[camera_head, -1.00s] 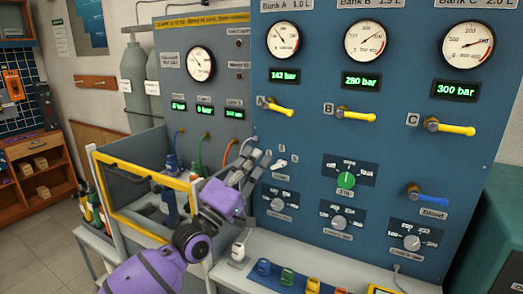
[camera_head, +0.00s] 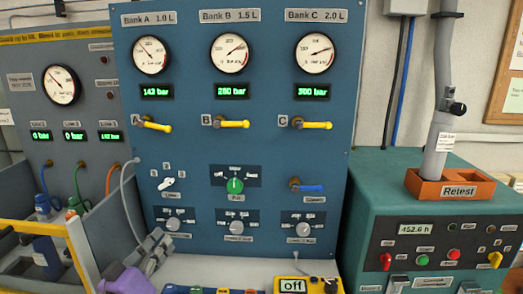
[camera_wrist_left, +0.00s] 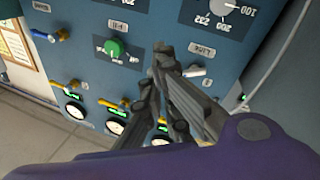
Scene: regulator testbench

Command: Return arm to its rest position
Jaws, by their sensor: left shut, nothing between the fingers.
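My left gripper (camera_head: 153,248) is at the lower left of the head view, in front of the lower left edge of the blue panel (camera_head: 285,165). Its grey fingers are shut with nothing between them, below and left of the white selector switch (camera_head: 166,184) and apart from it. The purple wrist shows only partly at the bottom edge. In the left wrist view the gripper (camera_wrist_left: 158,78) covers part of the panel, which appears upside down, with the green knob (camera_wrist_left: 115,47) and white switch (camera_wrist_left: 194,71) beyond it. My right gripper is not in view.
A yellow-framed bin (camera_head: 70,238) stands close at left. Yellow valve handles (camera_head: 232,123) and a blue handle (camera_head: 308,187) protrude from the panel. A green cabinet (camera_head: 375,185) with an orange holder (camera_head: 450,187) stands at right.

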